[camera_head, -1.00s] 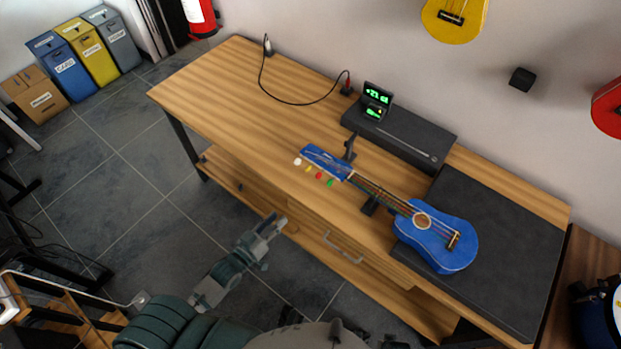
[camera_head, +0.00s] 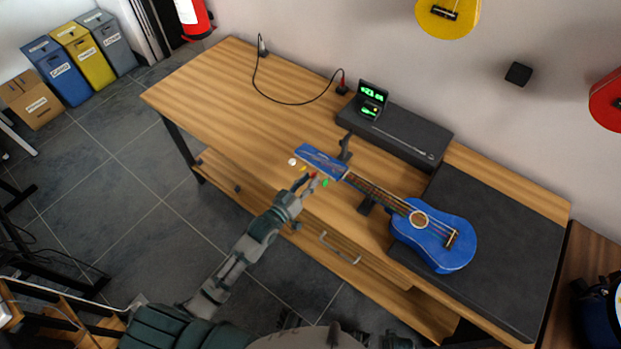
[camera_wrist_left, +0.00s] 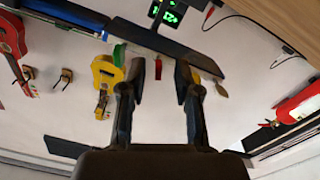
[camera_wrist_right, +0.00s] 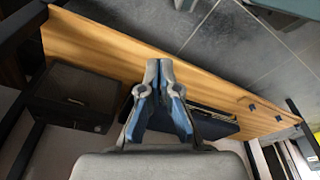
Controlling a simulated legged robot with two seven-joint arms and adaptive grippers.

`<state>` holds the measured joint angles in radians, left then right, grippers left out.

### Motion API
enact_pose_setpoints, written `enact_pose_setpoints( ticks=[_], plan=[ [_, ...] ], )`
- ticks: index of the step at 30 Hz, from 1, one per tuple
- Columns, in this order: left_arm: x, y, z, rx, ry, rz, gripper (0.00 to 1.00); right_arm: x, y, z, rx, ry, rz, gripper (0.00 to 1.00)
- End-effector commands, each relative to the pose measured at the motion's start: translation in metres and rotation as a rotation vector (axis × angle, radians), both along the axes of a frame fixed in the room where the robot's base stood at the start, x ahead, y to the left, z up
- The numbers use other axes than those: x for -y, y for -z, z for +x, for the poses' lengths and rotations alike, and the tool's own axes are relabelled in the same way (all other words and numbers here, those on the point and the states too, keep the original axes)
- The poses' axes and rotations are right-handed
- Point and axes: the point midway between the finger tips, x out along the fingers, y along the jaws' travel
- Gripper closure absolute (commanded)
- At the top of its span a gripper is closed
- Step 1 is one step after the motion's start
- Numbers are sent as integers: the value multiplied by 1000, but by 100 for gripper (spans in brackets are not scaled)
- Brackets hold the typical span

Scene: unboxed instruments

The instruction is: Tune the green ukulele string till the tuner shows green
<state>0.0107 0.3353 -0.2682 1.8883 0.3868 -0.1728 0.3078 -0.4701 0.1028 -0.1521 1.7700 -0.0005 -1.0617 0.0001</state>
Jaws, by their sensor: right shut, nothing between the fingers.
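The blue ukulele (camera_head: 440,238) lies across the table, its head (camera_head: 322,160) on a black stand. White, yellow, red and green (camera_head: 325,183) pegs stick out from the head's near side. My left gripper (camera_head: 307,182) is open at the pegs. In the left wrist view, the red peg (camera_wrist_left: 158,68) shows between its spread fingers (camera_wrist_left: 158,88), and the green peg (camera_wrist_left: 119,54) is outside the left finger. The tuner (camera_head: 371,99) shows green digits and a small orange-yellow spot. My right gripper (camera_wrist_right: 158,68) is shut and empty, low beside the wooden furniture.
The tuner stands on a black box (camera_head: 410,134) at the wall. A black mat (camera_head: 500,250) lies under the ukulele body. A drawer handle (camera_head: 340,248) sticks out from the table (camera_head: 215,90), whose left part is mostly clear.

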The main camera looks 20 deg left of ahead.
Motion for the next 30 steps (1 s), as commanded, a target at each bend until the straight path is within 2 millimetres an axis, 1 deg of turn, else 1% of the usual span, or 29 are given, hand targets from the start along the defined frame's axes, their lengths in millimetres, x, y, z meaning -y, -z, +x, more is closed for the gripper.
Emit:
enact_pose_setpoints(
  ticks=[1, 4, 13, 14, 15, 17, 23, 26, 27, 30],
  plan=[
    [2, 0, 5, 1, 0, -1, 68, 0, -1, 1, 0, 0, 0, 100],
    [3, 0, 10, 1, 0, -1, 68, 0, -5, 2, 2, 1, 0, 100],
    [2, 0, 12, 0, 0, -3, 68, 2, -5, -3, -6, 1, -2, 100],
    [2, 0, 12, 0, 0, -3, 75, 2, -4, -4, -7, 1, -2, 100],
    [2, 0, 12, -1, 0, -2, 85, 2, -4, -5, -8, 1, -2, 100],
    [3, 0, 12, -1, 0, -2, 100, 1, -3, -6, -9, 1, -1, 100],
    [2, 1, 12, -1, -2, -1, 100, 1, -3, -5, -8, 1, -1, 100],
    [2, -1, 12, -8, -1, -20, 100, 2, -5, 0, 1, 0, -2, 100],
    [2, -2, 12, -15, -1, -38, 100, 3, 1, 1, 4, 0, -3, 100],
    [2, -2, 12, -34, 0, -87, 100, 4, 14, -6, -5, -1, -4, 100]
  ],
)
